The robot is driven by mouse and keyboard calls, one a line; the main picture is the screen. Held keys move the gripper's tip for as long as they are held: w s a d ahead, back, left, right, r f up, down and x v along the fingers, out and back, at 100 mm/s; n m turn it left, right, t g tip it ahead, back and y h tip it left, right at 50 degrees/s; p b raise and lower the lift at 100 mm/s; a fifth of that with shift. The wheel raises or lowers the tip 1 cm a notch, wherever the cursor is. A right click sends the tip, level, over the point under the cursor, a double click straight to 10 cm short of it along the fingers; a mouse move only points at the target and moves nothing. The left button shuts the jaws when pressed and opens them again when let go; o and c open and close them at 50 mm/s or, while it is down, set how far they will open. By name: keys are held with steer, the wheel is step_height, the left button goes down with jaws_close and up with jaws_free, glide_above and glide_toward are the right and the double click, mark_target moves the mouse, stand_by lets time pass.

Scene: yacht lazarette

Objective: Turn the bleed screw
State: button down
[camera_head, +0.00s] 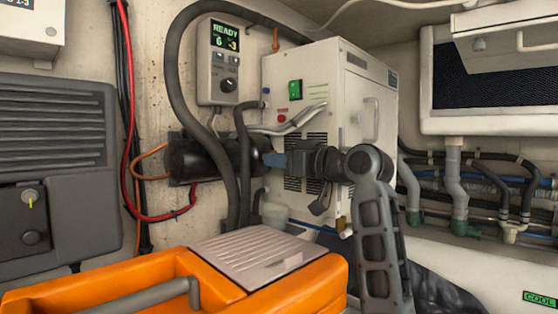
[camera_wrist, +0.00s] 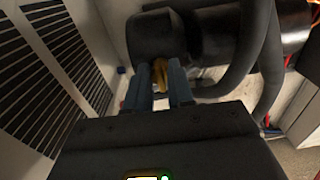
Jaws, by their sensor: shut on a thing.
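The bleed screw (camera_wrist: 160,73) shows in the wrist view as a small brass-yellow piece between my two blue fingers, against a black housing (camera_wrist: 160,36). My gripper (camera_wrist: 158,80) is shut on it. In the head view my gripper (camera_head: 268,159) reaches left, its blue fingers at the right end of a black cylinder (camera_head: 195,157) on the wall. The screw is hidden there behind the fingers and the cylinder's end. How far the screw is turned cannot be told.
A white cabinet (camera_head: 300,72) with vents and a green switch stands behind my arm. A control box (camera_head: 218,62) reads "READY 6 -3". Thick black hoses (camera_head: 172,70) loop around the cylinder. An orange case (camera_head: 100,293) with a grey lid panel (camera_head: 258,255) lies below.

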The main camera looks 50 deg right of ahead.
steer(key=c, duration=1)
jaws_free()
steer(key=shift+s, duration=0.1)
steer(key=s+b, duration=0.1)
steer(key=s, duration=0.6)
steer(key=shift+s+d+f+b, duration=0.1)
steer(key=shift+s+d+b, duration=0.05)
steer(key=shift+s+b, duration=0.2)
